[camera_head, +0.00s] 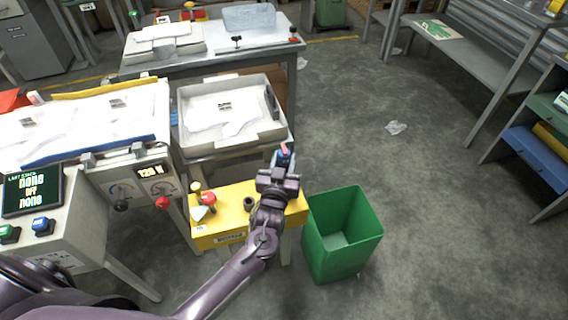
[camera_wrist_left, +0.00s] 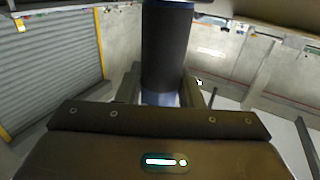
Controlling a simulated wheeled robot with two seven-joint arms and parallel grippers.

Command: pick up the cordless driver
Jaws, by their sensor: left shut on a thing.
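My left gripper (camera_head: 280,174) is above the back edge of the yellow tool stand (camera_head: 233,226), near the grey tray. It is shut on the cordless driver (camera_head: 284,153), whose blue and red end shows past the fingers. In the left wrist view the driver (camera_wrist_left: 167,48) is a dark upright cylinder with a blue band, held between the fingers of the gripper (camera_wrist_left: 165,95). The rest of the driver is hidden by the gripper. My right gripper is not in view.
A green open bin (camera_head: 340,242) stands right of the yellow stand. A hand tool with a red knob (camera_head: 208,198) and a dark round holder (camera_head: 249,204) are on the stand. A grey tray (camera_head: 232,146) lies behind. The floor to the right is mostly clear.

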